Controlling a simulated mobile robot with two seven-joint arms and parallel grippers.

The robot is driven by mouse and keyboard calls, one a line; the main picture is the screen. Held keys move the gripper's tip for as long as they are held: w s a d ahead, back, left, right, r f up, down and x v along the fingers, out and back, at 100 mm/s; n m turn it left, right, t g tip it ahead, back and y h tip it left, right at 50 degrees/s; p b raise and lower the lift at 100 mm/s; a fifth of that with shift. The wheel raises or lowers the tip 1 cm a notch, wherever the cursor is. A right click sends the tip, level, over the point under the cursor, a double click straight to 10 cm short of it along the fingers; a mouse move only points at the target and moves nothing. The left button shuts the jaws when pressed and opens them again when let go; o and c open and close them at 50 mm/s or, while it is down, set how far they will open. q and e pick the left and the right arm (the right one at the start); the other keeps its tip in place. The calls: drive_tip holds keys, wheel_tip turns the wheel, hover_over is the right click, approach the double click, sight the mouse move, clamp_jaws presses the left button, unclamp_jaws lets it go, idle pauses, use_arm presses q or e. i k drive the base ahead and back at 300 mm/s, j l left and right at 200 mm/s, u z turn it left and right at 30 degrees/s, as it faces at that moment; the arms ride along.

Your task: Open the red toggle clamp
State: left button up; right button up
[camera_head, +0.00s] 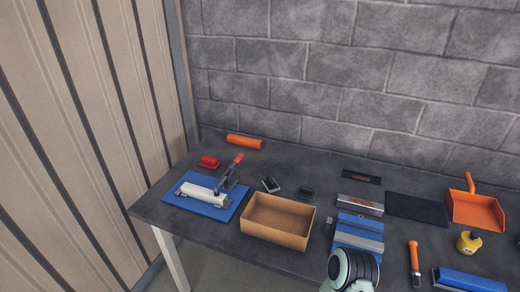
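The toggle clamp (229,176) stands at the back right of a blue base plate (181,201) on the left part of the table. It has a dark metal body and a red handle tip (238,158). Its handle slants up and to the right. A white and grey bar-shaped block (203,195) lies across the plate in front of the clamp. The view is too small to tell whether the clamp presses on this block. Neither of my grippers can be made out. A rounded pale green and black part, likely my own arm, shows at the bottom edge.
A cardboard box (275,237) stands right of the plate. A red object (208,162) and an orange cylinder (244,142) lie behind it. Blue and grey blocks (358,233), a dark mat (416,209), an orange dustpan (475,211) and a yellow bottle (468,243) occupy the right.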

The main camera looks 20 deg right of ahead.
sight(238, 159)
drive_tip(key=i+l+z, duration=0.35)
drive_tip(key=z, duration=0.5)
drive_tip(key=j+z, duration=0.1)
drive_tip(key=z, duration=0.35)
drive_tip(key=j+z, duration=0.1)
drive_tip(key=z, duration=0.85)
